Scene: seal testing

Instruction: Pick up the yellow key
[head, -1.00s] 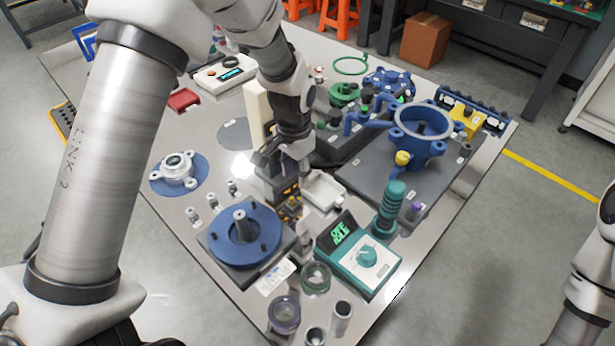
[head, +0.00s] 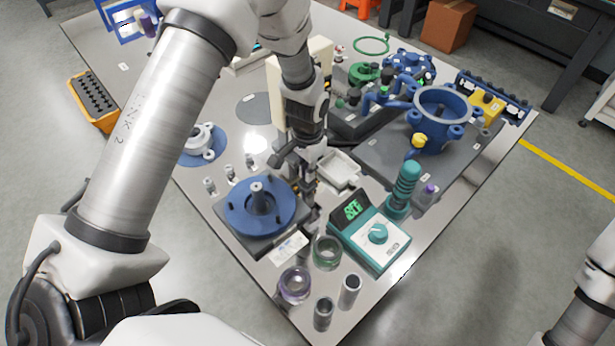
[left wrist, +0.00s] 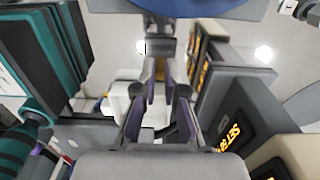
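My left gripper (head: 309,196) points down among the parts in the middle of the table, between the blue round flange fixture (head: 282,208) and the white tray (head: 341,171). In the left wrist view, its two fingers (left wrist: 160,75) stand a narrow gap apart. A small yellow patch shows between the fingertips; it may be the yellow key, but it is too small to be sure. I cannot tell whether the fingers press on it. No yellow key shows clearly in the head view, where my arm hides that spot. My right gripper is out of view.
A teal meter (head: 369,234) stands close by on the right, with a teal ribbed post (head: 404,188) behind it. Metal and glass cylinders (head: 327,253) stand at the front edge. A blue vessel (head: 440,120) with a yellow knob (head: 418,141) is farther right.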

